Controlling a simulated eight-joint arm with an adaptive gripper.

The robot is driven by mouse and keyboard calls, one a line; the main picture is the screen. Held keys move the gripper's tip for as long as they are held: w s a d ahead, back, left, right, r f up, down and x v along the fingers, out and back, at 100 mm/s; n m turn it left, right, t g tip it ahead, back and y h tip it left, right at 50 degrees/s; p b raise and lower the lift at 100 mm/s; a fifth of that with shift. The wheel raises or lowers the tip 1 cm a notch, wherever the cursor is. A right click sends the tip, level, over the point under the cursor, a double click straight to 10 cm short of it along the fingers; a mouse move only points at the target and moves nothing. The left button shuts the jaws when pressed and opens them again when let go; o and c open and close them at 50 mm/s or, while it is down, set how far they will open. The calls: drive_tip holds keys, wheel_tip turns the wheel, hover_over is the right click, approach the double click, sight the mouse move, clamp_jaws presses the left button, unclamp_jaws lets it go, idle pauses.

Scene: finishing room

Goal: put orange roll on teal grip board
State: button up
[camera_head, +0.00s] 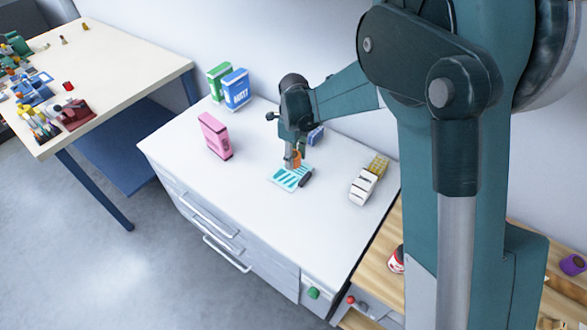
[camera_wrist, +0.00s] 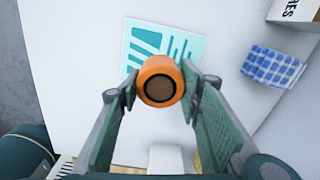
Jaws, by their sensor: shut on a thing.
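The orange roll (camera_wrist: 160,82) is held between the two fingers of my gripper (camera_wrist: 160,88), with its round end facing the wrist camera. In the head view the roll (camera_head: 297,158) shows as a small orange patch at the tip of my gripper (camera_head: 293,160). The teal grip board (camera_wrist: 143,42) lies flat on the white cabinet top, partly hidden behind the roll in the wrist view. In the head view the board (camera_head: 284,179) lies just below my gripper. I cannot tell whether the roll touches the board.
On the white top (camera_head: 250,220) stand a pink box (camera_head: 214,137), green and blue boxes (camera_head: 236,90) and a white block-like item (camera_head: 363,187). A dark small item (camera_head: 305,180) is at the board's right edge. A blue checked cloth (camera_wrist: 273,67) lies right of the board.

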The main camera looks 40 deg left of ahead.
sight(294, 155)
drive_tip(key=shift+f, duration=1)
drive_tip(key=shift+f, duration=1.85)
drive_tip(key=shift+f+b, duration=0.15)
drive_tip(key=shift+b, duration=0.25)
drive_tip(key=o, duration=0.9)
wheel_tip(294, 155, up, 12)
drive_tip(key=shift+r+p, duration=0.15)
drive_tip(key=shift+p, duration=0.55)
